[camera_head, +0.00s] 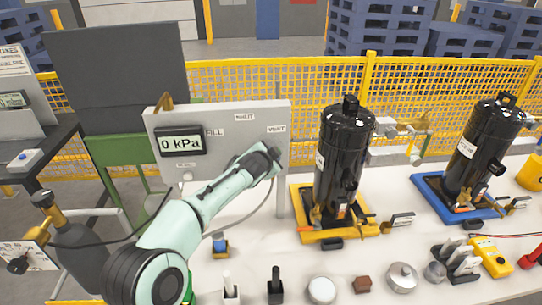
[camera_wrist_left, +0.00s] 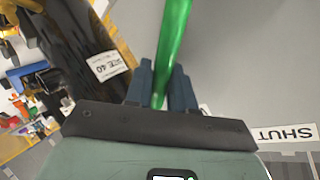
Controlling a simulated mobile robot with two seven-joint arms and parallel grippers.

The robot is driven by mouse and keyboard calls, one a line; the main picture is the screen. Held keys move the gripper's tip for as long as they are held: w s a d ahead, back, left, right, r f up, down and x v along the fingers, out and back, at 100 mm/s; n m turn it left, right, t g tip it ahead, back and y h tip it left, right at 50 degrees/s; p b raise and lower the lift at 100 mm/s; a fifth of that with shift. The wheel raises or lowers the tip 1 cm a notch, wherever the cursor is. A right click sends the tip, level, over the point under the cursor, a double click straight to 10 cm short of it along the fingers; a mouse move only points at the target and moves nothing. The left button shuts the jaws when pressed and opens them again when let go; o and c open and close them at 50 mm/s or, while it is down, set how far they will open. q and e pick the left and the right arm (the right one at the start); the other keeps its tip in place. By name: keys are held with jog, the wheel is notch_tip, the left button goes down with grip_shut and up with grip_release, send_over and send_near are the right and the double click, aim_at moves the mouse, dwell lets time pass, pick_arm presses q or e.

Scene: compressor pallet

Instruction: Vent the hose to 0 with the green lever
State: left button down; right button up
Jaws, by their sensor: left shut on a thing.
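The grey panel (camera_head: 225,152) carries a display (camera_head: 181,142) that reads 0 kPa, with FILL, SHUT and VENT labels. The green lever (camera_wrist_left: 174,45) runs between the fingers of my left gripper (camera_wrist_left: 162,88) in the left wrist view, and the gripper is shut on it. In the head view my left gripper (camera_head: 270,158) is at the panel's right side, just below the VENT label (camera_head: 276,129), and hides the lever. A thin grey hose (camera_head: 250,212) curves below my left arm. My right gripper is out of view.
A black compressor (camera_head: 342,155) stands in a yellow tray (camera_head: 300,215) right of the panel; another (camera_head: 483,145) stands in a blue tray (camera_head: 432,190). Small parts line the table's front. A yellow mesh fence (camera_head: 405,85) runs behind.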

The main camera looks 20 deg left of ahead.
pick_arm(q)
jog(key=c, duration=1.1)
grip_release()
jog(key=b+v, duration=0.4)
jog(key=v, duration=0.9)
jog(key=shift+s, duration=0.2)
jog(key=shift+d, duration=0.1)
